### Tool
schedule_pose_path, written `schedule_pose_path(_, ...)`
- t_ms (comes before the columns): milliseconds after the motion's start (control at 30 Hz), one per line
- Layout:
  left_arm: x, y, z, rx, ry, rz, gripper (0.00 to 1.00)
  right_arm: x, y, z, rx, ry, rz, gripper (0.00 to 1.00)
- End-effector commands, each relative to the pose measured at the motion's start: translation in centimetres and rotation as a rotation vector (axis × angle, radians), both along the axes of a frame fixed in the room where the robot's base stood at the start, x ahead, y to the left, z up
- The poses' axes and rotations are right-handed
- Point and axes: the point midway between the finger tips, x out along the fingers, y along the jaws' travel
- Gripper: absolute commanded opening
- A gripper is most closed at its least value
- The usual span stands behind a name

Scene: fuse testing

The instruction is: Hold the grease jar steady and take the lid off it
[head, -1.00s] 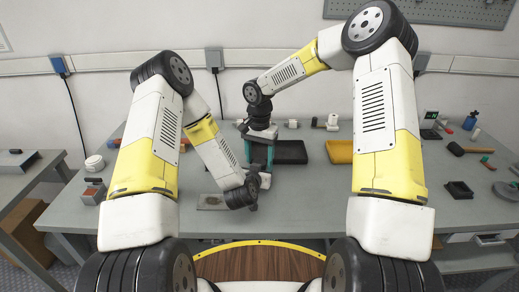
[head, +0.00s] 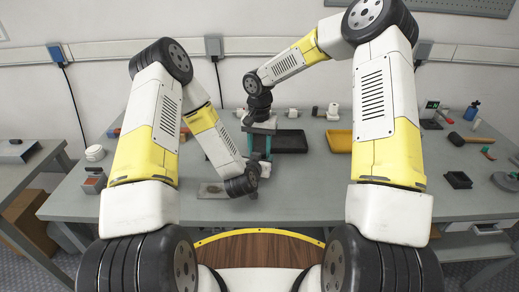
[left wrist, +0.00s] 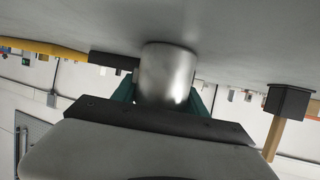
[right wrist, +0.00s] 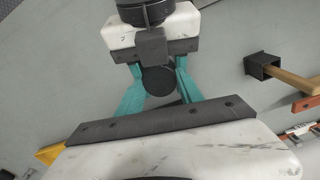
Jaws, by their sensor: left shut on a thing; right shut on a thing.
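The grease jar (left wrist: 167,75) is a silvery metal cylinder in the left wrist view, close to the bench top. My left gripper (head: 264,169) is shut around its side, with teal fingers partly hidden behind the jar. A dark round lid (right wrist: 158,80) shows from above in the right wrist view. My right gripper (head: 259,147) points down from above, its two teal fingers shut on the lid's sides. The left gripper also shows just past the lid in the right wrist view (right wrist: 150,45). The join between lid and jar is hidden. The jar is hardly visible in the head view.
On the bench (head: 310,205), a black tray (head: 290,141) and a yellow tray (head: 339,141) stand behind the grippers. A grey plate (head: 212,190) lies to the left. A mallet (head: 470,140) and a small black box (head: 459,180) are at right. The front middle is clear.

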Motion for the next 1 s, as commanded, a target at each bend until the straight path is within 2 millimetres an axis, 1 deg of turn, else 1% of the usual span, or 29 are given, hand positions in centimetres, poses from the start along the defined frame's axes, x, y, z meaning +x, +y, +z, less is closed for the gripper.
schedule_pose_path(100, 0.02, 0.02, 0.01, 0.000, -0.001, 0.001, 0.00, 0.04, -0.03, 0.05, -0.001, -0.001, 0.191, 0.00)
schedule_pose_path(233, 0.01, 0.04, 0.01, 0.000, 0.000, 0.001, 0.00, 0.04, -0.01, 0.06, 0.000, -0.001, 0.342, 0.00)
schedule_pose_path(333, 0.01, 0.04, 0.01, 0.000, 0.000, 0.001, 0.00, 0.04, -0.01, 0.06, 0.000, -0.001, 0.389, 0.00)
schedule_pose_path(567, 0.01, 0.04, 0.00, 0.000, 0.000, 0.001, 0.00, 0.05, -0.03, 0.05, 0.000, -0.001, 0.393, 0.00)
schedule_pose_path(600, 0.01, 0.04, -0.01, 0.000, 0.000, 0.001, 0.00, 0.06, -0.03, 0.05, 0.000, -0.001, 0.392, 0.45)
schedule_pose_path(667, 0.01, 0.04, -0.01, 0.000, 0.000, 0.001, 0.00, 0.06, -0.03, 0.05, 0.000, -0.001, 0.392, 0.57)
schedule_pose_path(700, 0.01, 0.04, -0.01, 0.000, 0.000, 0.001, 0.00, 0.05, -0.03, 0.05, 0.000, -0.001, 0.392, 0.65)
schedule_pose_path(1000, -0.01, -0.07, 0.01, 0.001, 0.000, -0.001, 0.00, -0.02, 0.13, 0.02, 0.002, 0.000, 0.392, 0.65)
